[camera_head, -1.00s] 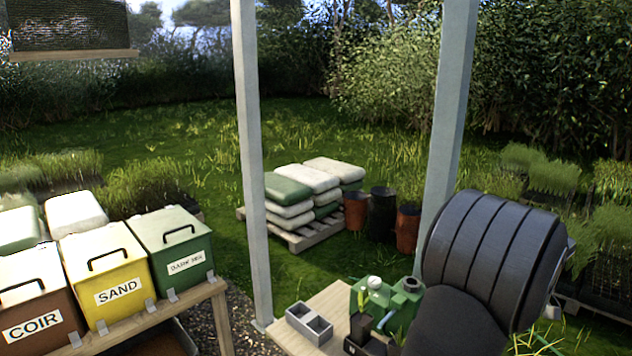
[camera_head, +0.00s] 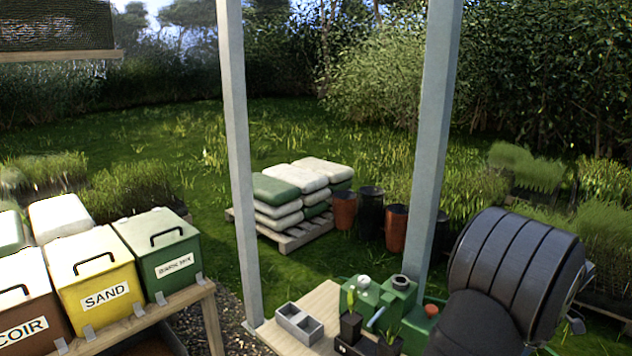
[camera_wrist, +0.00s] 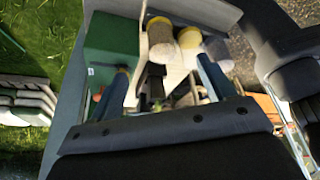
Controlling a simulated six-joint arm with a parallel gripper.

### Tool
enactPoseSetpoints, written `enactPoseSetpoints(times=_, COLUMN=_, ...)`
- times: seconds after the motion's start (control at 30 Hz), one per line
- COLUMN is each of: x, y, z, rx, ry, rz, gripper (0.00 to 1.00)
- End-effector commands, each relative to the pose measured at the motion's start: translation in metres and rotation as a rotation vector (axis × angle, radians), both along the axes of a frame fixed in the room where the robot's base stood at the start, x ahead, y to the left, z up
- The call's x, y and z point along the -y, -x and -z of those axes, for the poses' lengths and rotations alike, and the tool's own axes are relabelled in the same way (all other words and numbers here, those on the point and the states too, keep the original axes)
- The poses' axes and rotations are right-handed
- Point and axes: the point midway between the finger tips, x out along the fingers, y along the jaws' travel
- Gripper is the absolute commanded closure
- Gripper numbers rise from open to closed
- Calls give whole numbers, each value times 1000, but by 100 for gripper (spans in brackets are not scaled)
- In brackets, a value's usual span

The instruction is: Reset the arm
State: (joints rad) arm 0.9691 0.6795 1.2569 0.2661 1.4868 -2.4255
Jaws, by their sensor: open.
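My gripper (camera_wrist: 157,62) shows in the wrist view, with two blue-grey fingers spread apart and a clear gap between them. Nothing is held between the fingers. Beyond them are a green box (camera_wrist: 108,45) and pale rounded cylinders (camera_wrist: 161,42), blurred and partly covered by the fingers. In the head view, my dark ribbed arm fills the lower right, and the fingers cannot be made out there.
A wooden bench (camera_head: 325,297) holds a grey two-part tray (camera_head: 299,322), green containers (camera_head: 398,300) and small potted plants (camera_head: 350,326). A grey post (camera_head: 437,140) stands behind it. Labelled bins (camera_head: 95,285) line the left; stacked sacks (camera_head: 292,190) lie on a pallet beyond.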

Motion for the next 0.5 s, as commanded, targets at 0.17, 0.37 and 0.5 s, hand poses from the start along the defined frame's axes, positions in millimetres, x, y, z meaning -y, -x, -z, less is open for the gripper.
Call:
enactPoseSetpoints(times=0.17, x=-12, y=2, z=15, rx=-3, ry=-3, rz=-175, gripper=25)
enactPoseSetpoints(times=0.37, x=-33, y=-1, z=33, rx=-2, ry=-5, rz=-392, gripper=25)
enactPoseSetpoints(times=0.5, x=-51, y=-5, z=46, rx=-3, ry=-8, rz=-556, gripper=25)
